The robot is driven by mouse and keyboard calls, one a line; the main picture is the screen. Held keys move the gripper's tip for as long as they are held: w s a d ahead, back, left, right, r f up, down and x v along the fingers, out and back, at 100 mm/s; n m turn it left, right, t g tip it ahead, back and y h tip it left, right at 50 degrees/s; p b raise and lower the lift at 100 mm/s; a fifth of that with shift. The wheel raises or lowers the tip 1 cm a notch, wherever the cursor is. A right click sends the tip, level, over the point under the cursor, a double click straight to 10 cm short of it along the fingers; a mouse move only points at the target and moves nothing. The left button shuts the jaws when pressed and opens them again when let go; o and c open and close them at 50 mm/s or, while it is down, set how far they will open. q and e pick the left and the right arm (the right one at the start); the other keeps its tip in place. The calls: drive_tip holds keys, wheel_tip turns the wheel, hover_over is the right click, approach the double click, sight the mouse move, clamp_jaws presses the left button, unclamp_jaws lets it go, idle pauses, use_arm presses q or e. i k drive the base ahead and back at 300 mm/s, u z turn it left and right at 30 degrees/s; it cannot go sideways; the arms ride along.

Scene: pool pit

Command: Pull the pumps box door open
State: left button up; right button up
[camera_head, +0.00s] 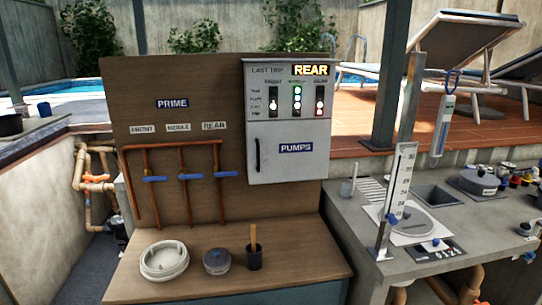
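The pumps box (288,90) is a light grey cabinet fixed to the upper right of a brown wooden board. Its door (285,158) carries a blue "PUMPS" label (296,148) and looks shut. A dark vertical handle (257,155) is at the door's left edge. The panel above the door has several indicator lights and switches, and a lit "REAR" sign (311,70). Neither of my grippers is in the head view.
Copper pipes with blue valve handles (189,177) run left of the box. A white ring-shaped lid (164,261), a grey lidded pot (217,261) and a dark cup (254,257) stand on the bench below. A grey counter with an upright gauge (398,190) is at the right. Space before the door looks clear.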

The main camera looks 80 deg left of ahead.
sight(280, 151)
drive_tip(key=u, duration=0.5)
drive_tip(key=i, duration=0.8)
drive_tip(key=u, duration=0.75)
